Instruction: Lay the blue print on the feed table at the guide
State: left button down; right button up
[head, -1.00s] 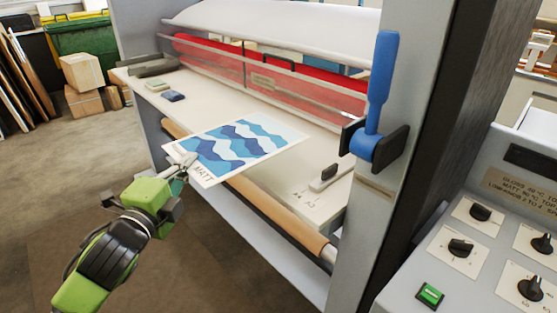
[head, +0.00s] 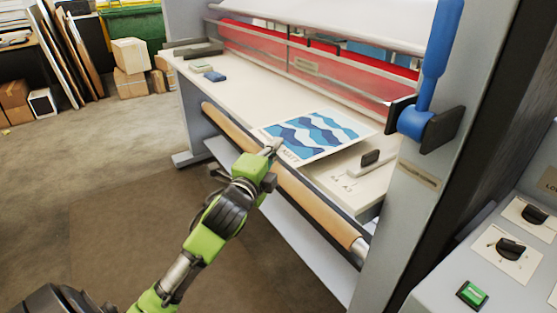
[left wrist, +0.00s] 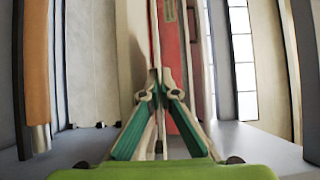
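The blue print (head: 318,132), a white sheet with blue wave bands and lettering at its near left corner, is over the feed table (head: 235,92). I cannot tell whether it touches the table or hovers just above. The guide (head: 368,162), a pale bar with a black knob, is just right of the print's near right side. My left gripper (head: 274,147) is at the print's near left edge, shut on it. In the left wrist view its green-backed fingers (left wrist: 157,92) come together at the tips; the sheet is not clear there. My right gripper is not in view.
A tan roller (head: 285,180) runs along the table's front edge, under my left arm. Red rollers behind a clear guard (head: 305,62) stand behind. A blue lever (head: 430,70) is on the right post. Small pads (head: 215,76) lie on the table's far left.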

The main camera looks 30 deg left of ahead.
pick_arm(q)
jog(key=shift+w+d+f, duration=0.1)
jog(key=shift+w+f, duration=0.15)
jog(key=shift+f, duration=0.1)
notch_tip(320, 180, down, 3)
jog(key=shift+w+d+f, duration=0.1)
jog(key=shift+w+f, duration=0.05)
jog(key=shift+f, duration=0.05)
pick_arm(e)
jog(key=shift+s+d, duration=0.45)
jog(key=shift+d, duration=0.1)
pick_arm(q)
jog(key=c, duration=2.8)
grip_release()
jog(key=shift+f, duration=0.2)
jog(key=shift+o, duration=1.2)
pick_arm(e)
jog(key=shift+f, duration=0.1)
